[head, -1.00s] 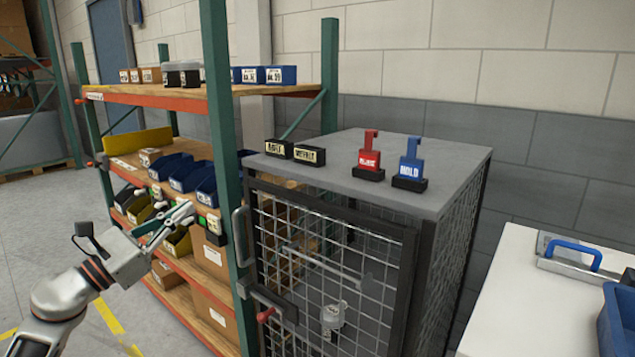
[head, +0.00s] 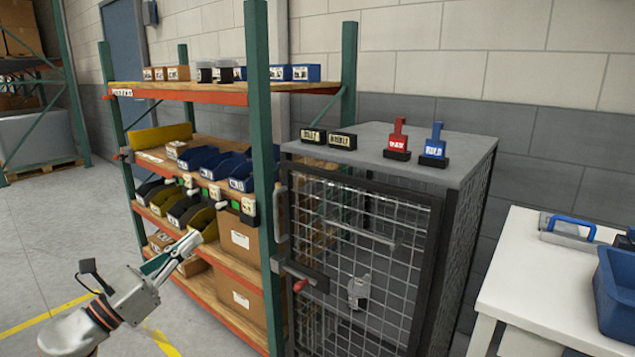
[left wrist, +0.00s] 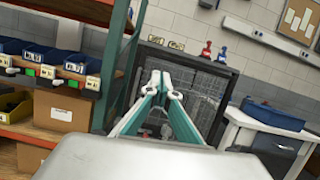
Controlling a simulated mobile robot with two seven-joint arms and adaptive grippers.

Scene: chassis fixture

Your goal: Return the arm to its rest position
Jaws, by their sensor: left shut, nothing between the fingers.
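My left gripper (head: 190,243) is shut and empty in front of the shelf rack, at the lower left of the head view. Its closed fingertips (left wrist: 163,82) also show in the left wrist view, in line with the wire cage (left wrist: 187,80). The fingers touch nothing that I can make out. My left arm comes in from the lower left corner of the head view. My right gripper is not in either view.
The shelf rack (head: 267,150) holds bins and boxes. A white table (head: 520,285) with a blue bin (head: 618,290) stands right. Floor at left is clear.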

